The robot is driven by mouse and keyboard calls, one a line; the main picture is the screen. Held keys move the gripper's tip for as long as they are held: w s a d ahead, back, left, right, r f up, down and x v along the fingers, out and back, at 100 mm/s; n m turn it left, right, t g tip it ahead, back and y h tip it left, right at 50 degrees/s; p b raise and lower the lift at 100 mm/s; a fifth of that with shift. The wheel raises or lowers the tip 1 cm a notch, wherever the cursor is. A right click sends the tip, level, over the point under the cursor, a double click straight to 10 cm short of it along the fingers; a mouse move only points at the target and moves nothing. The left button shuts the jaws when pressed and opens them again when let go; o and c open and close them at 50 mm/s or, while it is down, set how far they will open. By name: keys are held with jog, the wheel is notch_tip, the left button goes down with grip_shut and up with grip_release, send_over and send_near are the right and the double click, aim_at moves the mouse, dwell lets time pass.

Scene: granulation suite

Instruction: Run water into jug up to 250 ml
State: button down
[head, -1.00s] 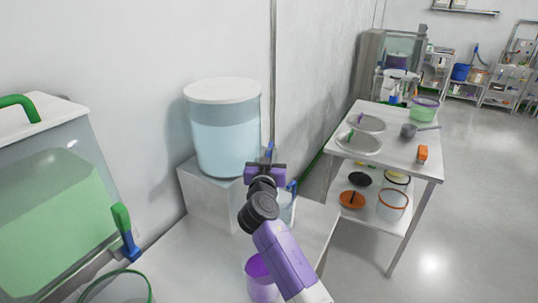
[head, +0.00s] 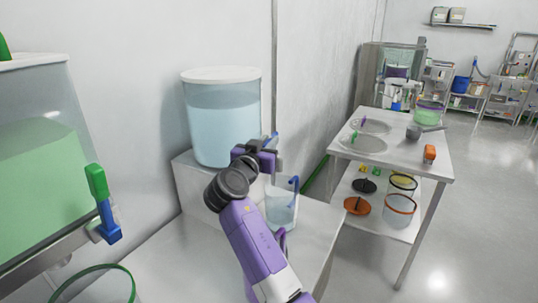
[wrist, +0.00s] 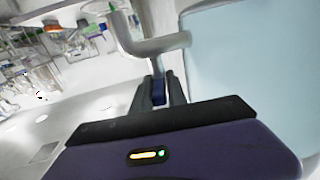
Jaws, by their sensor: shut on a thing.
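A clear water dispenser (head: 222,125) with a white lid, holding pale blue water, stands on a white block at the wall. Its side also fills the right of the wrist view (wrist: 250,60). Its grey tap (wrist: 150,44) shows in the wrist view, with a blue lever (wrist: 158,92) below it. My gripper (wrist: 159,98) is shut on that lever; in the head view my gripper (head: 264,150) is at the dispenser's right side. A clear jug (head: 281,212) with a blue handle stands below, on the bench. It looks pale blue inside; I cannot read its level.
A tank of green liquid (head: 45,150) with a green and blue tap is at the left, a green-rimmed container (head: 98,284) below it. A steel table (head: 395,165) stands at the right; floor beyond is clear.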

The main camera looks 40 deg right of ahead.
jog(key=shift+w+f+m+g+h+b, duration=0.15)
jog(key=shift+m+g+h+b, duration=0.5)
jog(key=shift+b, duration=1.4)
jog(key=shift+r+m+g+b, duration=0.25)
jog(key=shift+m+g+b, duration=0.15)
jog(key=shift+g, duration=0.45)
jog(key=c, duration=1.3)
grip_release()
jog(key=shift+c, duration=0.2)
jog(key=shift+a+f, duration=0.1)
jog(key=shift+a, duration=0.05)
jog(key=v, duration=0.7)
jog(key=shift+a+b, duration=0.3)
jog(key=shift+b, duration=0.15)
